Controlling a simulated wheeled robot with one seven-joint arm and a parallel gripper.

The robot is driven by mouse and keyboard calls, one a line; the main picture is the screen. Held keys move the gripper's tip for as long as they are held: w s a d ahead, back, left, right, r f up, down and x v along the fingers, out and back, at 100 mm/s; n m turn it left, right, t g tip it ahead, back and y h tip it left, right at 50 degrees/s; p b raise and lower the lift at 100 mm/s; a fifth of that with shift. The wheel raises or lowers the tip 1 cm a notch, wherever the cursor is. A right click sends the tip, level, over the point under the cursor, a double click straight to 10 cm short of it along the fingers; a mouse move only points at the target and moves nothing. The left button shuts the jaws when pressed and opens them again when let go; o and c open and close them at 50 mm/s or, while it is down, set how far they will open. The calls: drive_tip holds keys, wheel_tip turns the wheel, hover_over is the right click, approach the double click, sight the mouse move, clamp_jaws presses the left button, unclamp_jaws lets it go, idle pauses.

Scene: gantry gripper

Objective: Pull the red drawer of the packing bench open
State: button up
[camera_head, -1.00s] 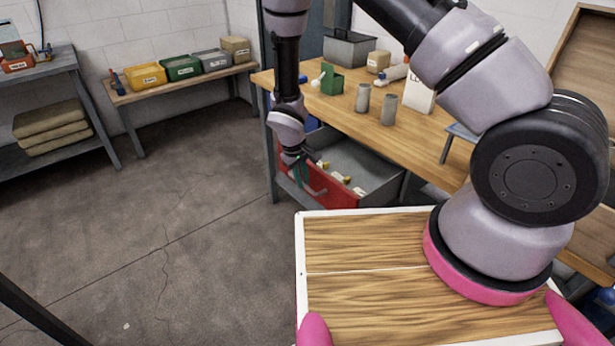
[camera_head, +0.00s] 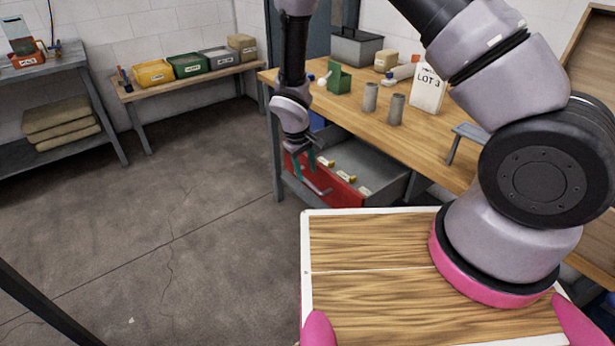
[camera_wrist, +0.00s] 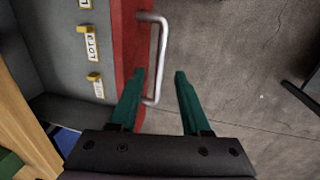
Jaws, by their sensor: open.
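The red drawer (camera_head: 343,194) of the packing bench (camera_head: 437,136) stands pulled out, with its grey inside showing. Its red front also shows in the wrist view (camera_wrist: 130,45). A pale bar handle (camera_wrist: 161,55) is fixed to that front. My gripper (camera_head: 305,172) is at the drawer front, close to the handle. In the wrist view its two green fingers (camera_wrist: 157,85) are apart with nothing clamped between them. The near end of the handle lies close to the left finger's tip; whether they touch I cannot tell.
Labelled yellow-topped pieces (camera_wrist: 93,80) sit in the drawer. Grey cylinders (camera_head: 396,109), a green holder (camera_head: 339,78) and a LOT 3 carton (camera_head: 427,88) stand on the bench. A low bench with bins (camera_head: 154,73) is at the back left. The floor (camera_head: 190,220) before the drawer is clear.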

wheel_tip(320, 180, up, 7)
drive_tip(key=a, duration=0.1)
drive_tip(key=shift+s, duration=0.45)
drive_tip(key=w+d+r+m+t+y, duration=0.1)
drive_tip(key=d+r+m, duration=0.35)
drive_tip(key=r, duration=0.75)
drive_tip(key=d+r+m+y, duration=0.1)
drive_tip(key=d+r, duration=0.7)
drive_tip(key=r, duration=0.4)
drive_tip(key=s+d+r+m+t+y, duration=0.1)
drive_tip(key=s+d+r+m+t, duration=0.1)
drive_tip(key=s+d+r, duration=0.3)
drive_tip(key=s+d+r+m+t, duration=0.2)
drive_tip(key=s+d+r+m, duration=0.2)
drive_tip(key=s+r, duration=0.7)
drive_tip(key=d, duration=0.2)
drive_tip(key=shift+s+d+r+t+y, duration=0.3)
drive_tip(key=shift+s+t+y, duration=0.05)
drive_tip(key=shift+t+y, duration=0.05)
